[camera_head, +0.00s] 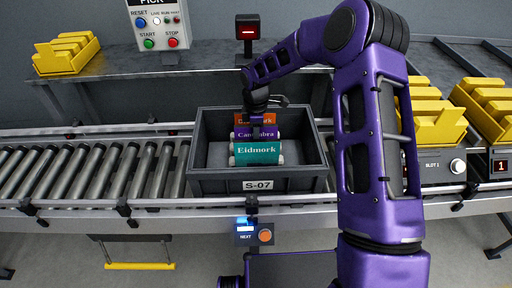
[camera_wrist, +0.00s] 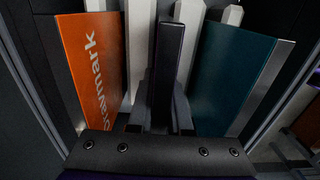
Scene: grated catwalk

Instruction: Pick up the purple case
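The purple case (camera_head: 268,133) stands in a dark grey tote (camera_head: 255,183), between an orange case (camera_head: 268,118) behind it and a teal case (camera_head: 256,154) in front. My gripper (camera_head: 258,108) reaches down over these cases near the purple one.
The tote, labelled S-07, sits on a roller conveyor (camera_head: 90,172). Its walls surround the cases, with some free floor at the left. A button panel (camera_head: 162,25) stands behind. Yellow bins (camera_head: 67,54) are at back left, and more (camera_head: 437,115) are at right.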

